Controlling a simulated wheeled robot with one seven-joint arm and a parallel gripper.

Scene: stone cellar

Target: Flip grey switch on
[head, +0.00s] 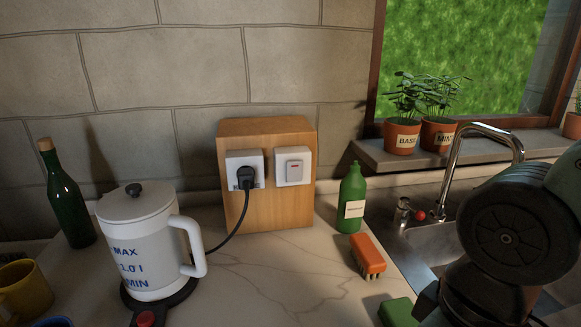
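The switch (293,168) is a pale grey-white square plate with a rocker and a small red mark. It is on the right half of the front of a wooden block (262,207) that stands on the counter against the stone wall. Whether the rocker is on or off, I cannot tell. To its left on the same block is a socket (238,160) with a black plug (246,177) in it. My arm shows at the right, over the sink area, well apart from the switch. My gripper is not in view.
A white kettle (146,240) stands at the left on a black base, near a dark green bottle (66,200) and a yellow mug (24,288). A green soap bottle (351,200) and an orange brush (368,254) are right of the block. Counter before the block is clear.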

